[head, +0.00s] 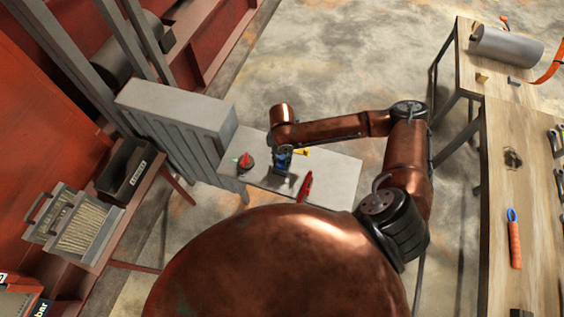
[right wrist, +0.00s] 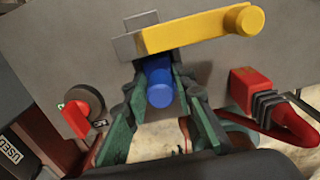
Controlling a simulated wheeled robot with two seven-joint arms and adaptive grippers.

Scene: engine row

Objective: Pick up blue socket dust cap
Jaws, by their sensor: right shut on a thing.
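The blue socket dust cap (right wrist: 160,82) is a short blue cylinder in the middle of the right wrist view, below a yellow lever. My right gripper (right wrist: 159,95) has its green-padded fingers on both sides of the cap and is shut on it. The cap is still close against the grey panel; whether it is seated or free of it I cannot tell. In the head view my right gripper (head: 283,167) is over the pale grey panel top, with a little blue showing at its fingers. My left gripper is not in view.
The yellow lever (right wrist: 195,32) is just above the cap. A red rotary knob (right wrist: 76,118) is at the left and a red plug with a cable (right wrist: 245,88) at the right. A grey cabinet (head: 180,115) stands beside the panel (head: 335,178). A wooden bench (head: 510,200) is far right.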

